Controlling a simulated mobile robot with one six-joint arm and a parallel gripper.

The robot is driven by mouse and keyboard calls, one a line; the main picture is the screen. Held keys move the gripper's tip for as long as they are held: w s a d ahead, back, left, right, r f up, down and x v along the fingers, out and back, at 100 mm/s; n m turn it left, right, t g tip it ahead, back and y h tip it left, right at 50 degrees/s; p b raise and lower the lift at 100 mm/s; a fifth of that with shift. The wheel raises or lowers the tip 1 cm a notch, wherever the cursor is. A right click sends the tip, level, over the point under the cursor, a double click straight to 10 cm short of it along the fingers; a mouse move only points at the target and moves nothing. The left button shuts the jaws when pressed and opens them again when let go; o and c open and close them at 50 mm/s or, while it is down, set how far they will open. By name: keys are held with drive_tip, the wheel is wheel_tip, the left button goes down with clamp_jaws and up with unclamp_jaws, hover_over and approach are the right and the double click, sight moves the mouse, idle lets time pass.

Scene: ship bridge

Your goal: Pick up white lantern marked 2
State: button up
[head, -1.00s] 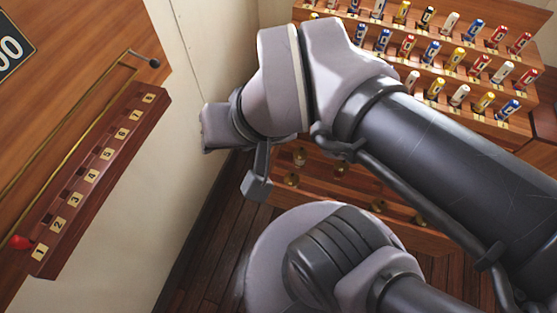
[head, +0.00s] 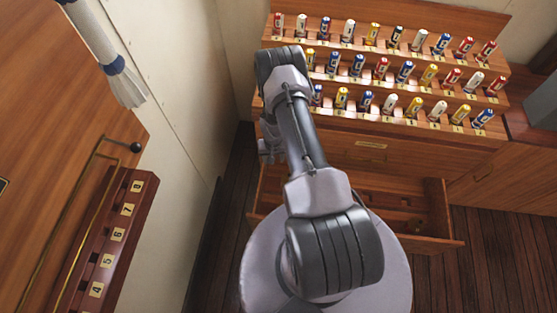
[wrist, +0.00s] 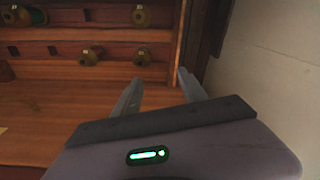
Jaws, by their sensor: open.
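Several small upright white cylinders stand among coloured ones on a stepped wooden rack (head: 480,137). Examples are a white cylinder (head: 347,32) on the top step and another white cylinder (head: 389,104) on the bottom step. Their marks are too small to read, so I cannot tell whether one is the white lantern marked 2. My gripper (wrist: 158,88) is open and empty in the wrist view, over a brown wooden surface. In the head view my gripper is mostly hidden behind my arm, left of the rack's drawer front.
An open drawer (head: 437,207) juts out below the rack. Brass-coloured round pieces (wrist: 90,55) sit on wooden strips in the wrist view. A pale wall (wrist: 275,60) stands close on the right there. A numbered wooden strip (head: 105,250) is at left. Dark floor (head: 490,250) is clear at right.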

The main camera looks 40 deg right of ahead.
drive_tip(key=s+a+f, duration=0.2)
drive_tip(key=s+f, duration=0.8)
drive_tip(key=f, duration=0.2)
drive_tip(key=shift+g, duration=0.4)
wheel_tip(320, 180, down, 12)
drive_tip(key=b, duration=1.1)
drive_tip(key=shift+w+a+f, duration=0.1)
wheel_tip(320, 180, down, 6)
drive_tip(key=b, duration=0.5)
drive_tip(key=shift+r, duration=0.2)
drive_tip(key=shift+r+p, duration=0.3)
clamp_jaws()
